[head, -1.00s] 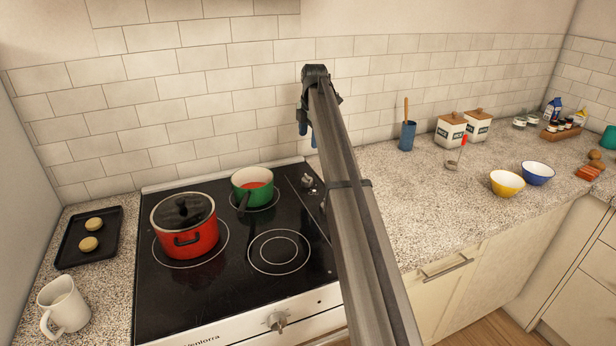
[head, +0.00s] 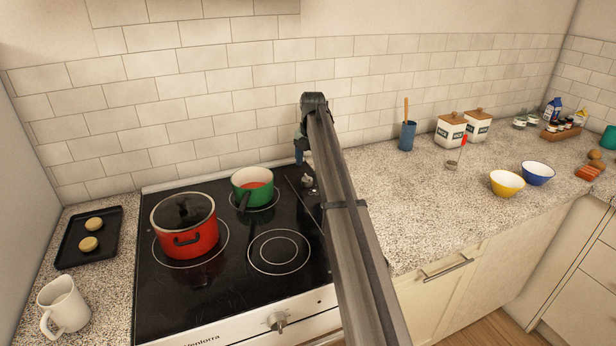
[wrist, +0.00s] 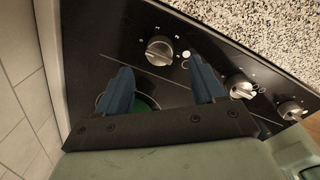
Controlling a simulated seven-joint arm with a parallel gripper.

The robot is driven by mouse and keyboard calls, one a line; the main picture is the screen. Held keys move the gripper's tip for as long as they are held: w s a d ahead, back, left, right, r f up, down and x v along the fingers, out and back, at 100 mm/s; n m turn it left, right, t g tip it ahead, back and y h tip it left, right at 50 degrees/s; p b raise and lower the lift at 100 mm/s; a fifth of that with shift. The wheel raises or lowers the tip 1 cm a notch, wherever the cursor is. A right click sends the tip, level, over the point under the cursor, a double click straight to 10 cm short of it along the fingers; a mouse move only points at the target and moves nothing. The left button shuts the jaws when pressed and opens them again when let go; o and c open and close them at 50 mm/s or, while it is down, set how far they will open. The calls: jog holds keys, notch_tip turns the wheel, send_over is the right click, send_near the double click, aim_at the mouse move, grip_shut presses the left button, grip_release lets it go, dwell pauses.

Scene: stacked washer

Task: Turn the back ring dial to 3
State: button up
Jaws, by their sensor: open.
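The back ring dial (wrist: 159,50) is a round metal knob on the black hob's control strip, nearest the tiled wall. Its number setting is too small to read. A dial also shows just below my gripper in the head view (head: 307,181). My gripper (wrist: 162,65) is open and empty, with one blue finger on each side of the dial's line and the dial just beyond the tips. I cannot tell whether the fingers touch it. In the head view my gripper (head: 302,155) hangs over the back right of the hob, partly hidden by my arm.
Two more dials (wrist: 241,88) (wrist: 291,110) follow along the strip. A green pot (head: 244,195) stands close left of my gripper, and a lidded red pot (head: 190,240) farther left. The tiled wall (head: 230,90) is close behind. The front right burner (head: 278,252) is empty.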

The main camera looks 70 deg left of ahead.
aim_at(307, 181)
jog(key=shift+s+a+f, duration=0.1)
jog(key=shift+a+f, duration=0.05)
jog(key=shift+f, duration=2.7)
jog(key=c, duration=1)
jog(key=shift+c, duration=0.2)
